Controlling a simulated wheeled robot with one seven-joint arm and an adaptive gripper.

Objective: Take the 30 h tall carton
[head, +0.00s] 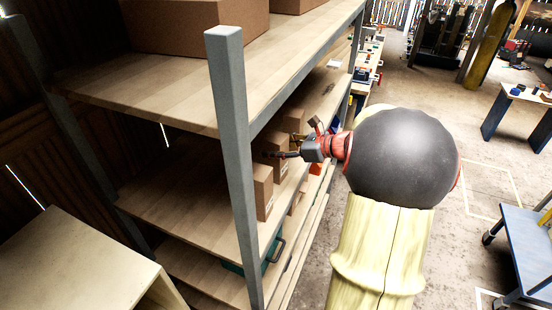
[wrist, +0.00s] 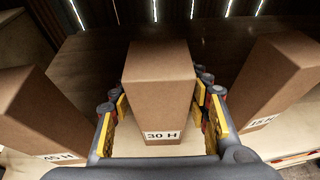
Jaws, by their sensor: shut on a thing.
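The 30 H tall carton (wrist: 158,90) is brown and stands upright in the middle of the wrist view, its white label facing me. My gripper (wrist: 160,118) has one yellow-padded finger on each side of it and is shut on it. In the head view my gripper (head: 285,154) reaches in over a shelf of the rack from the right. In that view I cannot tell which carton is the 30 H one.
The rack's grey upright (head: 232,150) and the upper shelf (head: 160,85) bound the space. Open floor (head: 470,160) lies to the right.

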